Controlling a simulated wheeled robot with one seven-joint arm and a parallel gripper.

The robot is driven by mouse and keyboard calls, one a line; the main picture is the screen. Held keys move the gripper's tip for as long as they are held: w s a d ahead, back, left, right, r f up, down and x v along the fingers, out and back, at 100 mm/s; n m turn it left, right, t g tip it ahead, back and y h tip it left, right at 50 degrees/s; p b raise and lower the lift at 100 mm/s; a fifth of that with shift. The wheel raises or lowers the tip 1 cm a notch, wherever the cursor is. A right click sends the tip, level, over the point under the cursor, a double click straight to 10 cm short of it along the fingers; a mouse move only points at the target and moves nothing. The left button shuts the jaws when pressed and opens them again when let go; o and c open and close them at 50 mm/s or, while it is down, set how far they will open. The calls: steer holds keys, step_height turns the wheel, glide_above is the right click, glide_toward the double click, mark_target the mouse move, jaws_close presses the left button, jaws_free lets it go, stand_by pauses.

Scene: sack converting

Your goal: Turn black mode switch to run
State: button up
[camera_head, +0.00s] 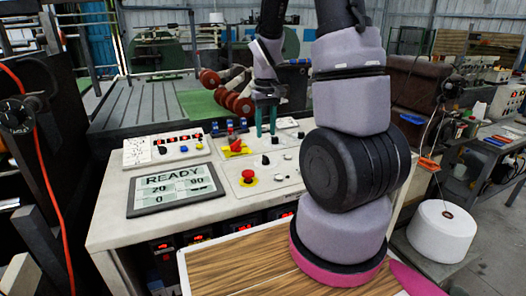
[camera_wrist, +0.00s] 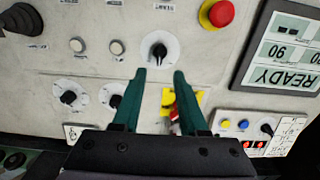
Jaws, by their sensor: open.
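A black switch knob on a round white plate (camera_wrist: 159,50) lies just beyond my gripper's fingertips in the wrist view, roughly in line with the gap between them. What looks like the same black knob (camera_head: 265,160) is on the sloped panel in the head view. Its labels are too small to read, so I cannot tell its marked position. My gripper (camera_wrist: 160,74) is open and empty, with two green fingers apart. In the head view my gripper (camera_head: 266,134) hangs over the panel, fingers pointing down, behind the knob. No contact with the knob shows.
A red emergency button (camera_wrist: 217,13) sits beside the knob. Two other black knobs (camera_wrist: 68,97) (camera_wrist: 110,97) and two white buttons (camera_wrist: 116,47) are near. A red-handled control on a yellow plate (camera_head: 236,146) lies left of my fingers. The display (camera_head: 175,188) reads READY.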

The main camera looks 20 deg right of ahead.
mark_target(266, 156)
step_height(266, 156, down, 9)
steer(key=shift+r, duration=0.1)
stand_by(0.3)
jaws_close()
